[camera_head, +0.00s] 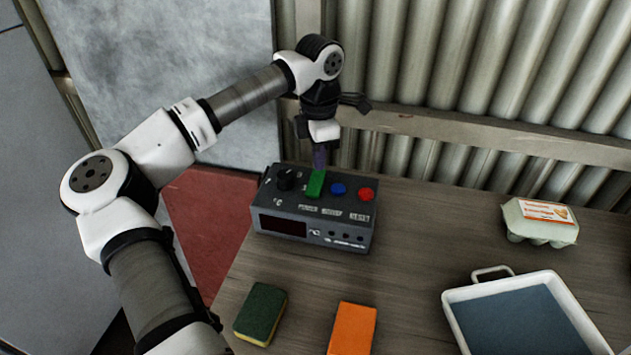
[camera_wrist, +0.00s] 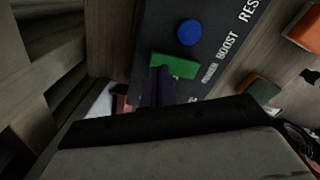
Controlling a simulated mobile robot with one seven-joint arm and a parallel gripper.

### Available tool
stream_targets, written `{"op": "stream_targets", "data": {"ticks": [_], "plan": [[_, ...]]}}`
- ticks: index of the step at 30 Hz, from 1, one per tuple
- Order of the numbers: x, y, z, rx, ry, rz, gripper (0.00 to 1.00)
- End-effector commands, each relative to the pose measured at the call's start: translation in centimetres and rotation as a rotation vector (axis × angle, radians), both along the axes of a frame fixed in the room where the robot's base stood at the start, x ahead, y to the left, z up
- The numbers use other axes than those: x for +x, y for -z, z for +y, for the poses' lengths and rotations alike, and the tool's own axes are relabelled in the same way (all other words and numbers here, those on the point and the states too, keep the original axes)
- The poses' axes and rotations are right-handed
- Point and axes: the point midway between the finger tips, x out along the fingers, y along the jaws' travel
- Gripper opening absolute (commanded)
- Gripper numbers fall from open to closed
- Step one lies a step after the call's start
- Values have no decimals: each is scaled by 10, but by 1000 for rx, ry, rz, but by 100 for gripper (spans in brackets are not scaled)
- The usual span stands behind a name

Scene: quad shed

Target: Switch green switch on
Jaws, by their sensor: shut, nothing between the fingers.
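The green switch (camera_head: 315,184) is on the top of a dark grey control box (camera_head: 310,235), between a black knob (camera_head: 288,179) and a blue button (camera_head: 338,189). My gripper (camera_head: 319,160) is shut and empty, pointing down just behind the green switch. In the wrist view the fingertips (camera_wrist: 163,88) overlap the edge of the green switch (camera_wrist: 176,66). I cannot tell whether they touch it. The box's display is dark.
A red button (camera_head: 366,194) is at the box's right end. A green sponge (camera_head: 261,313) and an orange block (camera_head: 352,328) lie in front. An egg carton (camera_head: 540,221) and a white tray (camera_head: 449,296) are at the right. A corrugated wall stands close behind.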

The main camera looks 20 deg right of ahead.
Motion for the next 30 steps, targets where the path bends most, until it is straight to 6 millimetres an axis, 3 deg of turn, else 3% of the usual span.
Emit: {"op": "stream_targets", "data": {"ticks": [30], "plan": [[0, 11, 0, 0, 0, 0, 0]]}}
